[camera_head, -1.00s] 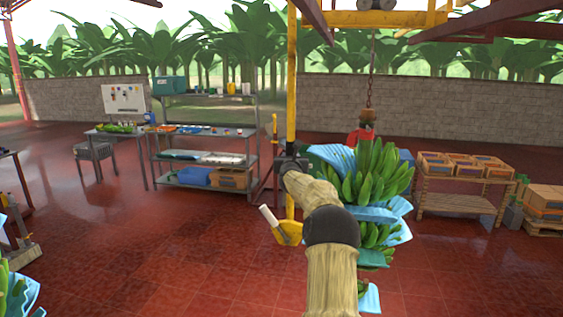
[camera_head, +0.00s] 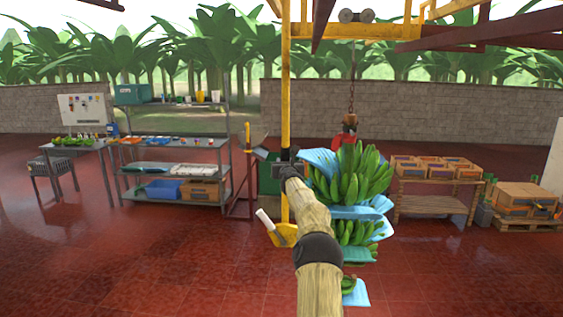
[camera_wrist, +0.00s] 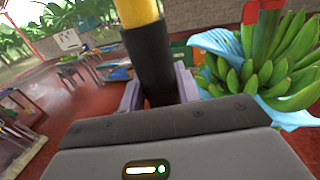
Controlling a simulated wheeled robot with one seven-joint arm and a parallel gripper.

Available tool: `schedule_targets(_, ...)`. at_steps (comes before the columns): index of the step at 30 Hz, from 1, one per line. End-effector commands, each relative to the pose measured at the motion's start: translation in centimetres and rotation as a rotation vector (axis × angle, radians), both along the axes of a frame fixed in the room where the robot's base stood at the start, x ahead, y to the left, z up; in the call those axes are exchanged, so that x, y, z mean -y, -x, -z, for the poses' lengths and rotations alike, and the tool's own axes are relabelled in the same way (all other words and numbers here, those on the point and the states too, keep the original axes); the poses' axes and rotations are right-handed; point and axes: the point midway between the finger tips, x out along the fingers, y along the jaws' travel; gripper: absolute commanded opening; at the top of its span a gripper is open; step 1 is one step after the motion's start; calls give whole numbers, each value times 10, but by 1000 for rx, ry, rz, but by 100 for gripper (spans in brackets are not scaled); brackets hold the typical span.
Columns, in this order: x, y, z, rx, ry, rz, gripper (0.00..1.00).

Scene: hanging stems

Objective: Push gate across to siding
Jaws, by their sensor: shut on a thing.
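The gate's yellow upright bar (camera_head: 285,90) hangs down from overhead yellow beams (camera_head: 330,31), left of a hanging banana stem. My gripper (camera_head: 285,168) is shut around this bar at about mid height. In the wrist view, my gripper (camera_wrist: 158,92) has its two fingers on either side of a black sleeve (camera_wrist: 150,52) on the yellow bar. A yellow foot with a white handle (camera_head: 266,224) shows low at the bar. I cannot tell which part overhead is the siding.
A banana stem (camera_head: 350,185) with blue sheets hangs on a chain from a trolley (camera_head: 356,16), just right of my arm. A grey shelf rack (camera_head: 175,145) stands left, a crate table (camera_head: 437,180) right. Red floor is open in front.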

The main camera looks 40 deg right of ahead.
Motion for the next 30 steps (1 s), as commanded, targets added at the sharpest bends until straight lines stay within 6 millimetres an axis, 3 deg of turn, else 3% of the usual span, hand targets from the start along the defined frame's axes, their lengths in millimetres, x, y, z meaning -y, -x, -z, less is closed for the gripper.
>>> schedule_targets(4,1,0,5,-6,-4,0,0)
schedule_targets(5,1,0,5,-6,-4,0,38)
schedule_targets(7,1,0,5,-6,-4,0,52)
schedule_targets(20,1,4,3,-1,-2,2,52)
schedule_targets(30,-9,23,6,0,-2,4,52)
